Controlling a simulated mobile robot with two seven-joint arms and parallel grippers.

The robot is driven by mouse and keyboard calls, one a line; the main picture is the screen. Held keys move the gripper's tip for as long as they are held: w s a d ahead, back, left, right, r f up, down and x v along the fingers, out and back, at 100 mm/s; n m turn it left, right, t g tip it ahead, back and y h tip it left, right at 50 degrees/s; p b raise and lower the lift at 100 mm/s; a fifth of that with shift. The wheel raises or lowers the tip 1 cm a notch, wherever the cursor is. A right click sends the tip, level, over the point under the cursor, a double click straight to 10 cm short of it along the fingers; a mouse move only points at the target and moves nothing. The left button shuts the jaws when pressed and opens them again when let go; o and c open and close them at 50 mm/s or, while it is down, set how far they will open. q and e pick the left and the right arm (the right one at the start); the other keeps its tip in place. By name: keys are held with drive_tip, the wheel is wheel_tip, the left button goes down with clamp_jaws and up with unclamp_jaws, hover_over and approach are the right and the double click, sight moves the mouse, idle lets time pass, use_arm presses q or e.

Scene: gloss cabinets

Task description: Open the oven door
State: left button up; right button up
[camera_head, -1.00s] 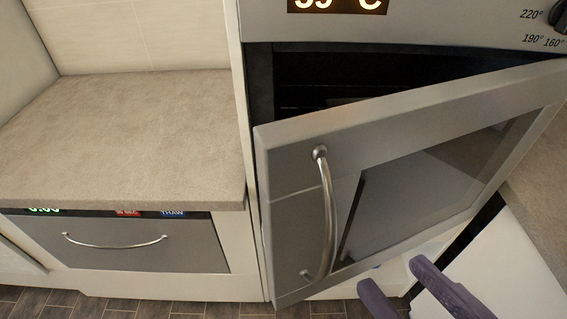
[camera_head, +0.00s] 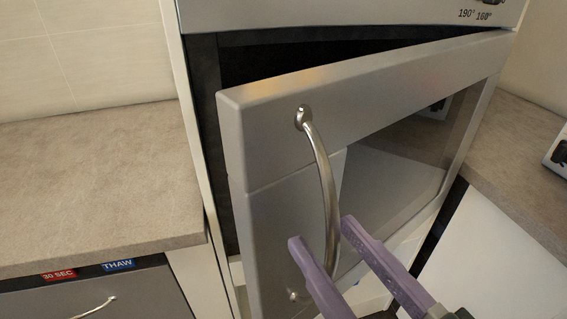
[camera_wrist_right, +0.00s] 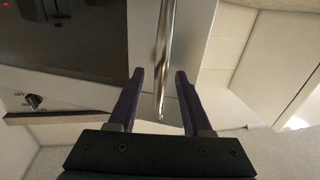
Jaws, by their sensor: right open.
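The oven door (camera_head: 390,110) is grey with a dark window and stands partly open, its left edge swung out from the oven cavity (camera_head: 270,62). A curved metal handle (camera_head: 324,180) runs down the left part of the door. My right gripper (camera_head: 318,232) has purple fingers and is open, with its fingertips on either side of the handle's lower part in the head view. In the right wrist view the handle (camera_wrist_right: 163,60) comes down between the two open fingers (camera_wrist_right: 158,78), with a gap on each side. My left gripper is not in view.
A beige counter (camera_head: 90,185) lies left of the oven, above a lower appliance with a handle (camera_head: 95,308). Another counter (camera_head: 520,160) is at the right, with a small appliance (camera_head: 557,150) on it.

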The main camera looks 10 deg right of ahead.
drive_tip(key=shift+w+a, duration=0.15)
drive_tip(key=shift+w, duration=0.4)
clamp_jaws()
idle(1.0)
